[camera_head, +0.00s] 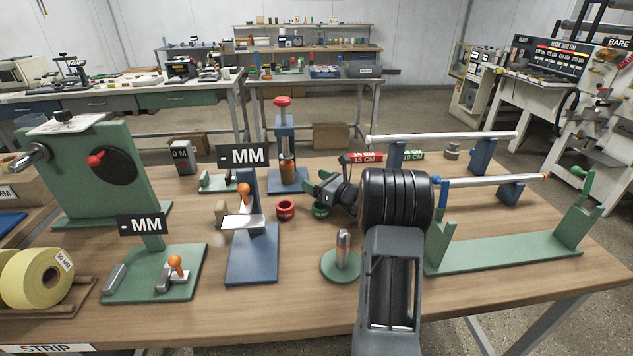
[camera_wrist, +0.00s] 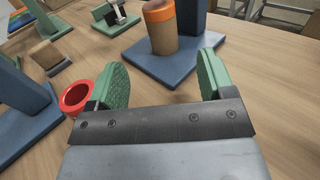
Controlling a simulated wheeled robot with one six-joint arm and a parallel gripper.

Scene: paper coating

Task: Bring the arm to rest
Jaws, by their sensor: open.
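My gripper (camera_wrist: 162,82) is open and empty in the wrist view, with its two green finger pads well apart. Past the pads stands a brown cylinder with an orange top (camera_wrist: 161,30) on a blue base plate (camera_wrist: 150,66). In the head view my arm reaches forward over the table (camera_head: 215,322), and the gripper (camera_head: 316,189) points left, near the blue press (camera_head: 284,150) with the red knob. A red ring (camera_head: 285,209) sits near the gripper; it also shows left of the left pad in the wrist view (camera_wrist: 76,98).
A blue stand (camera_head: 252,255) and a green gauge stand (camera_head: 150,275) with orange knobs stand to the left. A metal post on a green disc (camera_head: 341,262) is close to my arm. Green and blue roller stands (camera_head: 510,250) fill the right side.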

